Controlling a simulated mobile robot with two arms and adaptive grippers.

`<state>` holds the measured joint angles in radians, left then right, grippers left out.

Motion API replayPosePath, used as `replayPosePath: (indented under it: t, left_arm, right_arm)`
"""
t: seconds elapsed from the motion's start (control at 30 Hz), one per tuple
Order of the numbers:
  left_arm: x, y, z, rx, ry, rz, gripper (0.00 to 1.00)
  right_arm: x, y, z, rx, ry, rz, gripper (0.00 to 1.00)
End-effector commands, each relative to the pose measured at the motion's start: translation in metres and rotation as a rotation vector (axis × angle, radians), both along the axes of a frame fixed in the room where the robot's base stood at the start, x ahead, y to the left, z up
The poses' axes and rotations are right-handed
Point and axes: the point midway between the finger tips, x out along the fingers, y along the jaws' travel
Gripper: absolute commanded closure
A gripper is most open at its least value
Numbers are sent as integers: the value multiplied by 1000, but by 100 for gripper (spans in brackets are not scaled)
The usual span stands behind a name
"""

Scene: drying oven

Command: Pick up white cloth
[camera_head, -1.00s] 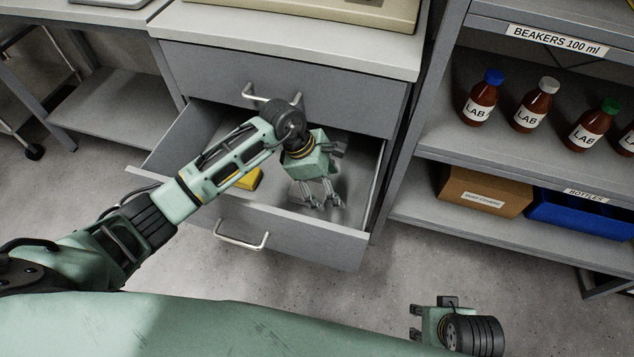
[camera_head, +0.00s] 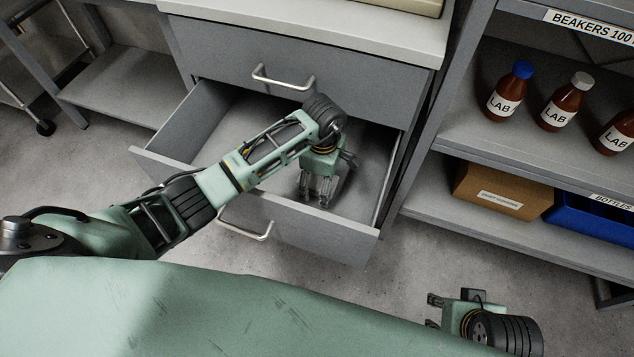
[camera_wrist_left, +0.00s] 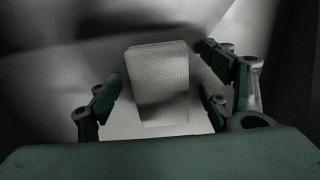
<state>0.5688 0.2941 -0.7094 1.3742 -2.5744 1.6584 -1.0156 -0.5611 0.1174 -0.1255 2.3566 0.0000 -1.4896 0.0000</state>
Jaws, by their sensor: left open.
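The white cloth (camera_wrist_left: 158,92) shows in the left wrist view as a folded, pale grey rectangle in shadow, lying on the drawer floor. My left gripper (camera_head: 316,188) reaches down into the open drawer (camera_head: 300,225), and in the left wrist view its fingers (camera_wrist_left: 160,80) are spread on either side of the cloth. They are open, with gaps visible between the fingers and the cloth. In the head view I cannot make out the cloth, as the gripper and arm cover that area. My right gripper (camera_head: 433,311) is at the bottom right, its fingers apart and empty.
The drawer's side walls and front panel surround my left gripper. A closed drawer (camera_head: 225,65) is above it. To the right, a shelf (camera_head: 470,200) holds brown bottles (camera_head: 507,92), a cardboard box (camera_head: 500,190) and a blue bin (camera_head: 590,212).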

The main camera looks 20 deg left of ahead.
Motion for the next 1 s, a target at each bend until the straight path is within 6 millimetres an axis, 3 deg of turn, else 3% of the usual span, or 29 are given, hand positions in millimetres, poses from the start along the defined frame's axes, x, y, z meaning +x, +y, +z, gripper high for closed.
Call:
replayPosePath:
  t: [0.2, 0.73, 1.0]
  left_arm:
    - [0, 0, 0, 0, 0, 1, 29]
    - [0, 0, 0, -1, 0, 1, 75]
    - [0, 0, 2, -1, -1, 1, 76]
  right_arm:
    - [0, 0, 0, 0, 1, 0, 60]
    - [0, 0, 0, -1, 0, 0, 60]
    - [0, 0, 1, -1, 0, 0, 60]
